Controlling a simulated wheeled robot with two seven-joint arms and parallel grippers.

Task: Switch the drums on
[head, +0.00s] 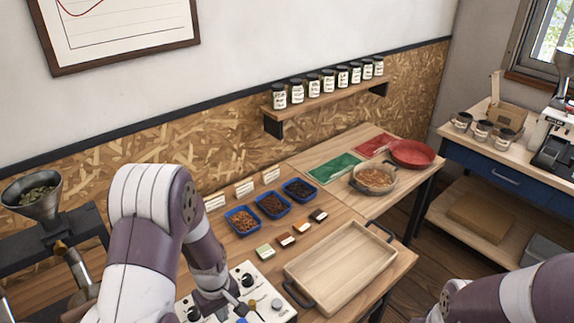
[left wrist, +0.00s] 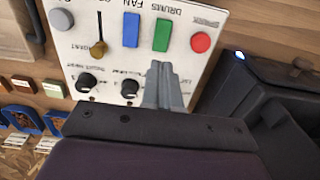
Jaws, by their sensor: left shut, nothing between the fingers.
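A white control panel (left wrist: 100,22) fills the upper middle of the left wrist view; its near part (head: 262,285) shows in the head view beside my left forearm. On it are a green rocker switch (left wrist: 162,35) labelled DRUMS, a blue rocker switch (left wrist: 131,30) labelled FAN, and a red round button (left wrist: 201,42). My left gripper (left wrist: 159,66) is shut and empty, its fingertips just short of the green switch's near end; I cannot tell whether they touch. My left arm hides part of the panel in the head view. My right gripper is out of view.
The panel also has black knobs (left wrist: 88,84), a brass-coloured lever (left wrist: 98,48) and a grey button (left wrist: 61,20). A wooden tray (head: 340,262) stands right of the panel. Blue trays (head: 243,221) of beans and small blocks lie behind. A metal funnel (head: 32,195) stands at the left.

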